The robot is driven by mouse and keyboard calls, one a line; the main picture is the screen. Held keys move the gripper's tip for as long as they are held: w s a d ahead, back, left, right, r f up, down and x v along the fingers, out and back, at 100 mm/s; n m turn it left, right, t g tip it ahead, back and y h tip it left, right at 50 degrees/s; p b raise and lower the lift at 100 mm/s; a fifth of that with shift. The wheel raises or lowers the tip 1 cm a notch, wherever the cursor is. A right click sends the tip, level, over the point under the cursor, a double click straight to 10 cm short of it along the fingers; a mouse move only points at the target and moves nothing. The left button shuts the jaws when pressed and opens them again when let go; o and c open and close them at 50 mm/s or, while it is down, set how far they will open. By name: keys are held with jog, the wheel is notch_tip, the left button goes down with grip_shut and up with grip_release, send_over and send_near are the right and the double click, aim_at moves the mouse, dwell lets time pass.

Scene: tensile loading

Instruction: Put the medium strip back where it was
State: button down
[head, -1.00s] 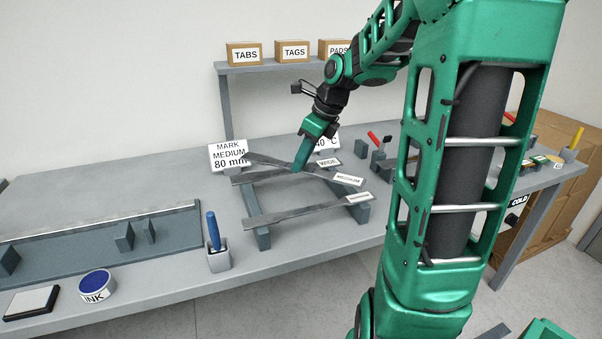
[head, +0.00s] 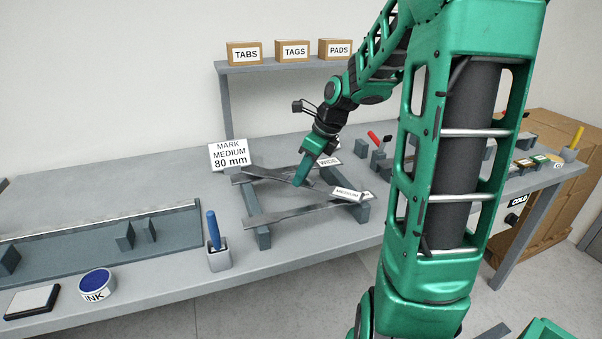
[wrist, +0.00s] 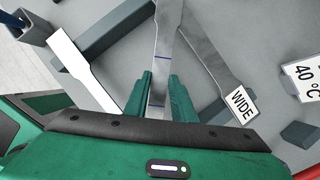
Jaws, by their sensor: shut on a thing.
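My gripper (head: 298,184) is shut on the medium strip (head: 323,187), a grey metal strip with a "MEDIUM" label. The strip lies slantwise over the two-bar rack (head: 262,236); I cannot tell whether it touches the bars. In the wrist view the strip (wrist: 165,35) runs away from between my fingers (wrist: 160,95) and bears blue marks. The wide strip (head: 250,176) lies across the rack behind, and its "WIDE" label shows in the wrist view (wrist: 240,105). Another strip (head: 290,213) lies across the front of the rack. Its label is mostly hidden by the medium strip's end.
A sign (head: 229,156) reading "MARK MEDIUM 80 mm" stands behind the rack. A blue-handled tool in a holder (head: 219,258), an ink pot (head: 97,284) and a long fixture (head: 90,250) are at left. A "40 °C" sign (wrist: 305,78) is near the wide strip.

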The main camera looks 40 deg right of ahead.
jog(key=shift+f, duration=0.3)
jog(key=c, duration=1.5)
grip_release()
jog(key=shift+r, duration=0.1)
jog(key=shift+r, duration=0.25)
jog(key=v, duration=1.1)
jog(key=shift+s+a+f+n+g+h, duration=0.35)
jog(key=shift+s+a+f+n+g, duration=0.9)
jog(key=shift+s+n, duration=2.75)
jog(key=shift+s+a+f+n+h, duration=0.4)
jog(key=shift+s+f+n, duration=1.75)
jog(key=shift+s+n, duration=1.85)
jog(key=shift+s+a+f+n+g+h, duration=0.25)
jog(key=shift+s+a+f+n+g, duration=1.05)
jog(key=shift+s+n, duration=2.7)
